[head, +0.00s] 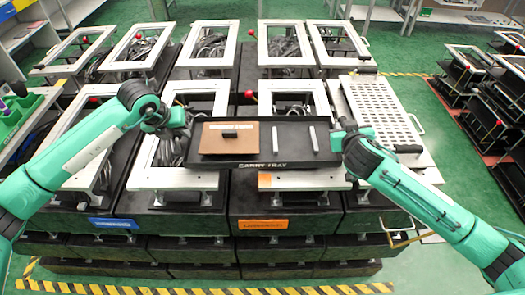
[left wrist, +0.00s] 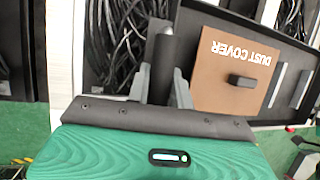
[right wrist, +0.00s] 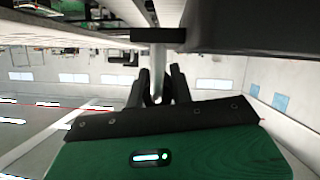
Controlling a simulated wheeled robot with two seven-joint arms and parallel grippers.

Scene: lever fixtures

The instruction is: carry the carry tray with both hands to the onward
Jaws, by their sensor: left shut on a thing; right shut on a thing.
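The black carry tray (head: 285,152), lettered on its front edge, is held roughly level above the metal frames. A brown dust cover (head: 229,142) with a dark block on it lies in its left part. Two grey bars, a left one (head: 275,140) and a right one (head: 313,140), lie to its right. My left gripper (head: 182,128) is shut on the tray's left handle (left wrist: 163,60). My right gripper (head: 347,138) is shut on the right handle; its post (right wrist: 157,68) shows between the fingers in the right wrist view, beside the dark tray side (right wrist: 250,28).
White frames with cables (head: 208,45) stand in rows on dark cabinets below and behind the tray. A perforated plate (head: 378,108) lies at right. Red knobs, such as one (head: 249,94), stick up. Blue (head: 113,223) and orange (head: 263,224) labels mark the cabinet fronts. Green floor (head: 425,75) lies right.

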